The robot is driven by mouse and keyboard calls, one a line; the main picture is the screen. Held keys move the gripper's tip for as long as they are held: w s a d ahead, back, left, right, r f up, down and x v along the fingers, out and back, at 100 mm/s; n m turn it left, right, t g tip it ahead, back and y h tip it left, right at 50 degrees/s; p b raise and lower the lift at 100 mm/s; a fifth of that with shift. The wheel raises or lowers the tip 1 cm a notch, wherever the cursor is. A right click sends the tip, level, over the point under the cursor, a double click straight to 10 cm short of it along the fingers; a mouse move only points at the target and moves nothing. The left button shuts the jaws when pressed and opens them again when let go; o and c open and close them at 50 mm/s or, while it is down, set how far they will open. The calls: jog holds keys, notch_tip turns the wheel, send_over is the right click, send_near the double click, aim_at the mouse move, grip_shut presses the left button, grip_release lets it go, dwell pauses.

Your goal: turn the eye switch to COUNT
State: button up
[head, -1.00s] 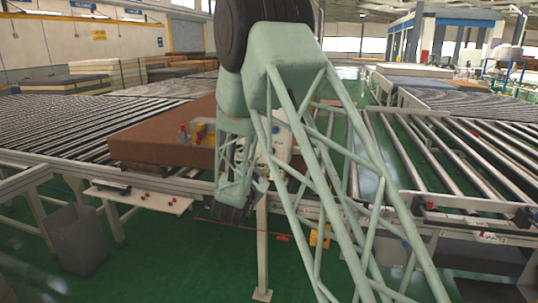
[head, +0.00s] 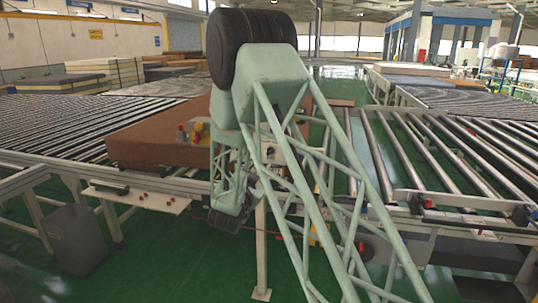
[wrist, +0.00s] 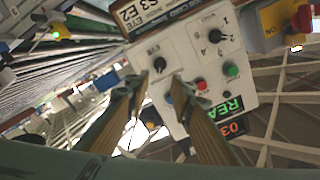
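In the wrist view a pale control panel (wrist: 187,52) appears rotated. It carries a black knob (wrist: 159,65) under a small label that I cannot read clearly, and a larger black selector (wrist: 214,36) with marks around it. Which position the knob points to is too small to tell. My gripper (wrist: 157,82) is open, its two tan-lined fingers spread on either side below the small knob, with nothing between them. Whether the tips touch the panel I cannot tell.
Red (wrist: 202,84), green (wrist: 232,70) and blue (wrist: 168,97) buttons sit close to the fingers. A yellow box with a red button (wrist: 302,18) is at upper right. A brown mattress (head: 150,140) lies on the roller conveyor. A grey bin (head: 75,240) stands at left.

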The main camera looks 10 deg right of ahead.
jog(key=b+x, duration=0.1)
jog(key=x, duration=1.2)
jog(key=shift+b, duration=0.3)
jog(key=shift+c, duration=0.2)
grip_shut()
